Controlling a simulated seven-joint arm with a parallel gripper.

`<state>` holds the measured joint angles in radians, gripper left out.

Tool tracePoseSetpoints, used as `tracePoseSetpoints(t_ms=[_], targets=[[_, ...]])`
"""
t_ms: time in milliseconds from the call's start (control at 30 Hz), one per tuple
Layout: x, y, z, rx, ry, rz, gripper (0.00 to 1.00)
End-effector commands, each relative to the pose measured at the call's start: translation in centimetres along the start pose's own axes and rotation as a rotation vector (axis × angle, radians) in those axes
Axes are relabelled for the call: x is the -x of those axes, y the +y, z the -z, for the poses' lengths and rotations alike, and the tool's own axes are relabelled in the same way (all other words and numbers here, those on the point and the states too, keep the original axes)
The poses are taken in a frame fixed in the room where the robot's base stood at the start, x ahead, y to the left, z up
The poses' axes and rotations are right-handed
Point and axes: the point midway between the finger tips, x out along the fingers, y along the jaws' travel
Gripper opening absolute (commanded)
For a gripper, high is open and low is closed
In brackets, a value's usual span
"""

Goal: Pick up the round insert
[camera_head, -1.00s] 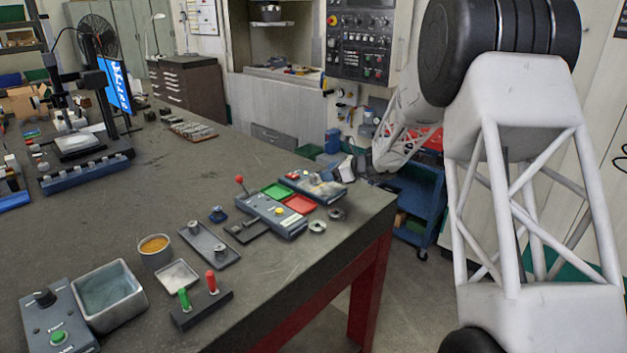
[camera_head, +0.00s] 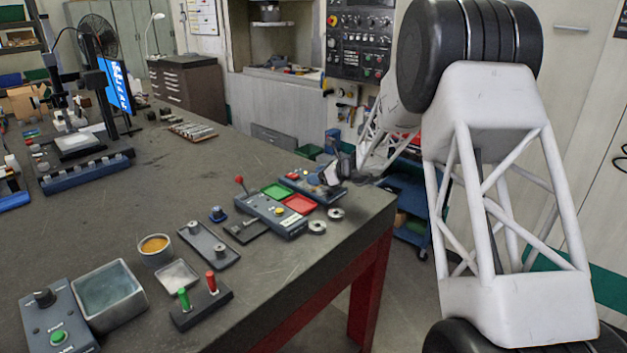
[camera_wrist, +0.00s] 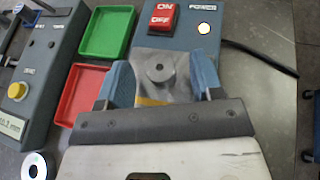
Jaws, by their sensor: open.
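In the wrist view a round grey piece with a dark centre hole (camera_wrist: 160,67), which looks like the round insert, sits on a grey plate with a yellow stripe (camera_wrist: 150,101). My gripper (camera_wrist: 162,77) is open, its blue fingers on either side of this piece with visible gaps. I cannot tell how far above it the fingertips are. In the head view my gripper (camera_head: 335,173) is over the control box (camera_head: 300,185) near the table's right corner; the round piece is not clear there.
A green tray (camera_wrist: 106,34) and a red tray (camera_wrist: 82,94) lie left of the fingers. A red ON/OFF switch (camera_wrist: 162,18) stands just beyond. Two metal rings (camera_head: 317,227) (camera_head: 336,214) lie near the table edge. A black cable (camera_wrist: 262,55) runs right.

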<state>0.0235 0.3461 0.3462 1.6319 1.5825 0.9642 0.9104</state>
Motion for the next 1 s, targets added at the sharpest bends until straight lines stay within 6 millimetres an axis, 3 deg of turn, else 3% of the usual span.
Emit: tracePoseSetpoints(t_ms=[200, 600, 1000], targets=[[0.02, -0.01, 0.00, 0.000, 0.000, 0.000, 0.60], [0.04, -0.01, -0.05, 0.000, 0.000, 0.000, 0.00], [0.22, -0.01, -0.51, 0.001, 0.000, 0.000, 0.00]])
